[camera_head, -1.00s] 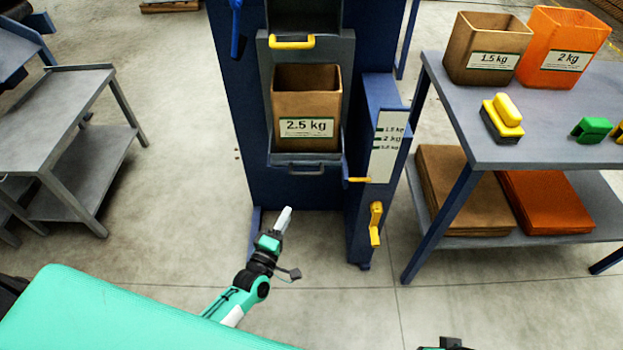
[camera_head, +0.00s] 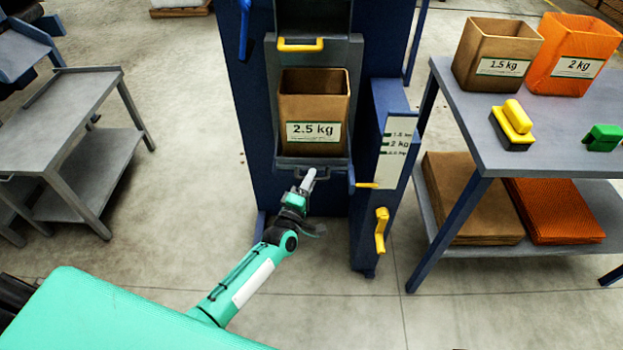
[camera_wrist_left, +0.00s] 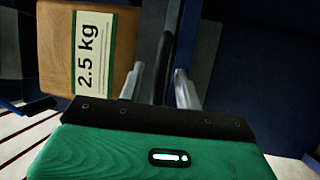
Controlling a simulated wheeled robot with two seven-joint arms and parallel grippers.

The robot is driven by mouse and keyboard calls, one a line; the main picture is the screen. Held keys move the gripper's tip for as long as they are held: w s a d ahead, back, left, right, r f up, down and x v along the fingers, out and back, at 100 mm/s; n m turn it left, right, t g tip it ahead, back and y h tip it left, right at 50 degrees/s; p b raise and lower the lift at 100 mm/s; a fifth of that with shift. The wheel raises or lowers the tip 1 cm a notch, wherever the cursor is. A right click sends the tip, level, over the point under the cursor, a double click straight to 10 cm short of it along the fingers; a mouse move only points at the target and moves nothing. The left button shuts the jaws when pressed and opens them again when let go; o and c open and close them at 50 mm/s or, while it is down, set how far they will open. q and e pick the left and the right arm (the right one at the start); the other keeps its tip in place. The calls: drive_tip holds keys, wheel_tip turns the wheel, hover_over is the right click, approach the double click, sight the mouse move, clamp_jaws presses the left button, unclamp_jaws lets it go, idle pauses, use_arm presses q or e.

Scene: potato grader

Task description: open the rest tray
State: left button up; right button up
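The rest tray (camera_head: 345,168) is a grey tray at the front of the blue grader. A brown bag labelled 2.5 kg (camera_head: 315,105) stands upright in it, also seen at the upper left of the left wrist view (camera_wrist_left: 112,50). The tray has a dark bar handle (camera_head: 290,172) along its lower front. My left gripper (camera_head: 309,178) is at this handle, near its right part. In the left wrist view the two fingers (camera_wrist_left: 158,88) are apart, with the dark handle bar (camera_wrist_left: 164,62) running between them; contact cannot be told. My right gripper is out of view.
A yellow handle (camera_head: 300,45) is above the bag. A side column has a weight scale (camera_head: 397,145) and a yellow lever (camera_head: 381,230). A blue-grey table (camera_head: 550,150) with bags is at the right, a grey table (camera_head: 65,105) at the left. The floor between is clear.

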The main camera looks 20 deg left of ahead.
use_arm(q)
drive_tip(key=shift+w+d+r, duration=0.1)
drive_tip(key=shift+w, duration=0.45)
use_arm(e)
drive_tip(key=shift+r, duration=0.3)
use_arm(q)
clamp_jaws()
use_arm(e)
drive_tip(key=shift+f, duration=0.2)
